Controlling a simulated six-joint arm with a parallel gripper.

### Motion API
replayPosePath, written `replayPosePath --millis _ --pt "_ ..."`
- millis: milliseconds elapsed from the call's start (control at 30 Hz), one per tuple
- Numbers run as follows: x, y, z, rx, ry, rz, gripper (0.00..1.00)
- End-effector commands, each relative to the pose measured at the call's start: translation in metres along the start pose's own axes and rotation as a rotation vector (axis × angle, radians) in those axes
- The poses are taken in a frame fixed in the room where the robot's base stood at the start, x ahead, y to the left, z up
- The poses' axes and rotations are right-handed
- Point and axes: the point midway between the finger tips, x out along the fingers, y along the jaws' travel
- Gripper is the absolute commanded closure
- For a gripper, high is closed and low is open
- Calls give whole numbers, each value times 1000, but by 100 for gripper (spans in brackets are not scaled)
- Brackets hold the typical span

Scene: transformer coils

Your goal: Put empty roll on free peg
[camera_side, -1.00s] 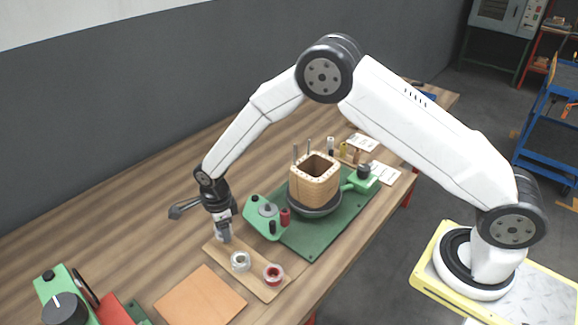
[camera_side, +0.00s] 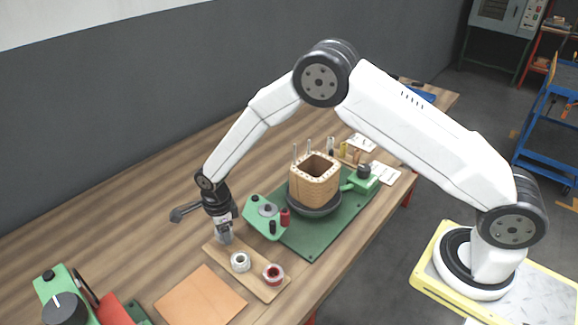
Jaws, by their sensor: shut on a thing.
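My gripper (camera_side: 225,239) points down over the far left end of the small wooden board (camera_side: 263,291). Its jaws are shut on a small pale thing, seemingly the empty roll, mostly hidden between the fingers. The free peg cannot be made out; the part of the board under the gripper is covered by it. A white or silver roll (camera_side: 240,262) sits on the middle of the board, close to the right of my gripper. A red roll (camera_side: 273,274) sits near the board's right end.
A green plate (camera_side: 312,246) carries a green fixture with a red spool (camera_side: 285,217) and a wooden coil former (camera_side: 314,180). A brown sheet (camera_side: 200,297) lies in front of the board. A green and red device (camera_side: 85,300) stands at the lower left.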

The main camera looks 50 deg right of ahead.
Motion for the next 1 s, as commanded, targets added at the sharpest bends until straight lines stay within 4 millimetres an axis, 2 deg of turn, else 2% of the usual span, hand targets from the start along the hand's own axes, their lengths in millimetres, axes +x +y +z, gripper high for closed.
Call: replayPosePath --millis 1000 --pt "11 0 0 0 1 1 94"
